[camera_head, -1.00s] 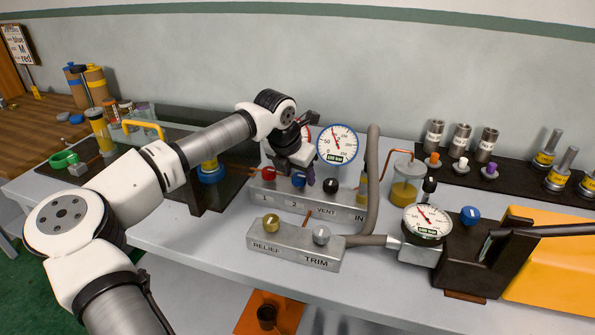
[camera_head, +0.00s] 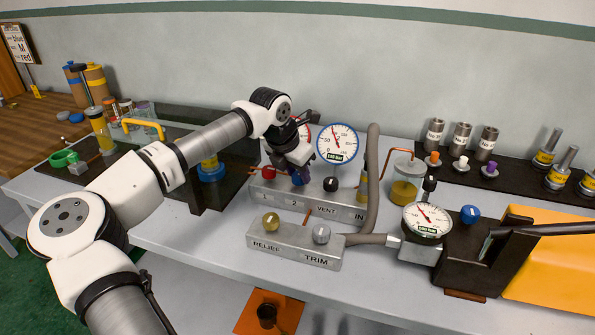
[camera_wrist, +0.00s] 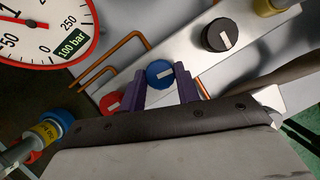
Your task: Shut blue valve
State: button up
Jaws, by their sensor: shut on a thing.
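The blue valve knob (camera_wrist: 160,74) is on the grey manifold block (camera_head: 335,207), at the port marked 2. It is round, with a white bar mark on its top. My gripper (camera_wrist: 168,88) is shut on it, with a purple finger on either side of the knob in the wrist view. In the head view, my gripper (camera_head: 301,177) comes down from above and hides most of the knob. The red knob (camera_wrist: 111,103) is just left of it and the black knob (camera_wrist: 219,35) is to its right.
A blue-rimmed gauge (camera_head: 337,142) and a red-rimmed gauge (camera_wrist: 40,28) stand close behind the manifold. A grey hose (camera_head: 371,175) rises at the right. The relief and trim block (camera_head: 290,247), with brass and silver knobs, sits in front.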

jog(key=m+g+h, duration=0.1)
jog(key=m, duration=0.3)
jog(key=shift+w+a+p, duration=0.1)
jog(key=shift+w+p, duration=0.05)
jog(key=shift+p, duration=0.15)
jog(key=m+g, duration=0.1)
jog(key=m, duration=0.1)
jog(key=m+p, duration=0.1)
jog(key=m, duration=0.1)
jog(key=shift+w+r+g+h, duration=0.1)
jog(key=shift+g+h, duration=0.2)
jog(key=shift+g, duration=0.1)
jog(key=m+g+p, duration=0.1)
jog(key=m, duration=0.3)
jog(key=shift+w+g+p, duration=0.1)
jog(key=shift+g+p, duration=0.2)
jog(key=shift+g, duration=0.1)
jog(key=shift+w+m+g+p, duration=0.1)
jog(key=shift+m+g+p, duration=0.45)
jog(key=shift+m, duration=1.35)
jog(key=shift+m+y, duration=0.3)
jog(key=shift+y, duration=0.1)
jog(key=o, duration=1)
jog(key=v, duration=1.3)
jog(key=shift+w+a+r, duration=0.15)
jog(key=shift+w+r, duration=0.1)
